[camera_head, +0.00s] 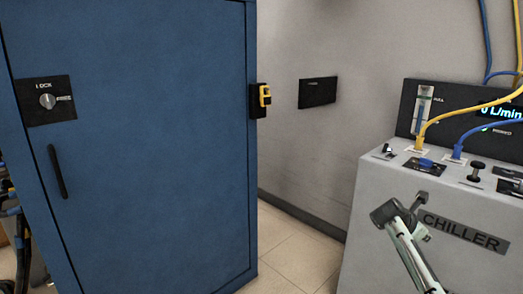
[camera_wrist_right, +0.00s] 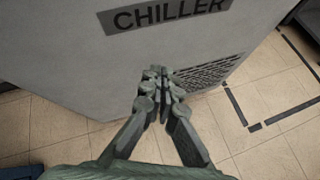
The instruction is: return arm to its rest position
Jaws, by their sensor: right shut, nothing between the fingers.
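My right gripper (camera_head: 420,200) is in front of the white-grey chiller (camera_head: 372,235), close to the left end of its dark label in the head view. The light-coloured arm comes up from the lower right edge. In the right wrist view the two green-grey fingers of the right gripper (camera_wrist_right: 157,72) meet at their tips, with nothing between them. Below the label, the chiller's front (camera_wrist_right: 85,65) and a vent grille (camera_wrist_right: 208,71) lie behind the fingers. I cannot tell whether the tips touch the chiller. My left gripper is not in view.
A tall blue cabinet (camera_head: 150,170) with a lock knob (camera_head: 47,101) and black handle (camera_head: 57,171) stands at the left. Yellow (camera_head: 465,112) and blue (camera_head: 487,137) hoses plug into the chiller's top. Tiled floor (camera_head: 295,245) shows between cabinet and chiller.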

